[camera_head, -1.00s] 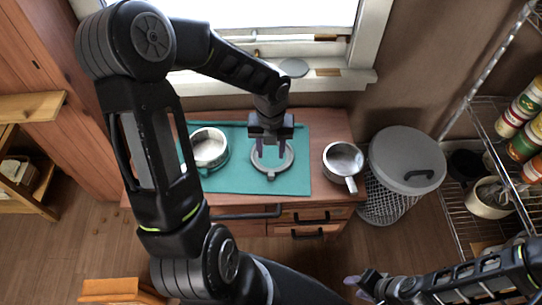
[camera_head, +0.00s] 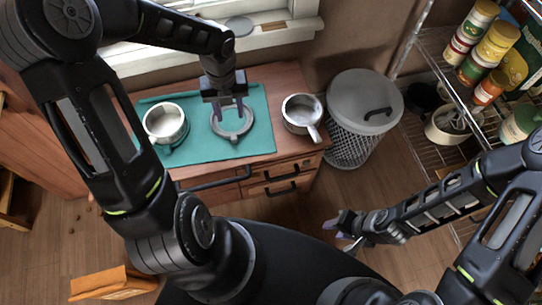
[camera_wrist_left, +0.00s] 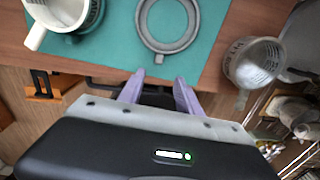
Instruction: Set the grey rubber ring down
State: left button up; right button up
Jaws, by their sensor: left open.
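The grey rubber ring (camera_head: 232,137) lies flat on the teal mat (camera_head: 205,151) on the wooden cabinet top. It also shows in the left wrist view (camera_wrist_left: 168,47), at the top, with green mat visible through it. My left gripper (camera_head: 229,108) is over the ring in the head view. In the left wrist view its two lilac fingers (camera_wrist_left: 155,80) are apart with nothing between them, and the ring is beyond their tips. My right gripper (camera_head: 343,232) is low over the floor to the right of the cabinet; its fingers are too small to judge.
A white pot (camera_head: 165,122) stands on the mat left of the ring, with a green ring-like piece beside it. A metal pan (camera_head: 301,113) stands right of the mat. A lidded wire bin (camera_head: 362,101) and a wire shelf (camera_head: 432,150) with tins are further right.

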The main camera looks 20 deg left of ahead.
pick_arm(q)
jog(key=s+d+f+n+h, duration=0.2)
jog(key=s+d+f+n, duration=0.1)
jog(key=d+f+n, duration=0.45)
jog(key=s+d+f+n+h, duration=0.2)
jog(key=d+f+n, duration=0.2)
jog(key=d+n, duration=0.55)
jog(key=s+d+f+n, duration=0.6)
jog(key=s+n, duration=0.3)
jog(key=n, duration=0.5)
jog(key=shift+d+f+t, duration=0.15)
jog(key=shift+f+t, duration=0.25)
jog(key=shift+f, duration=0.3)
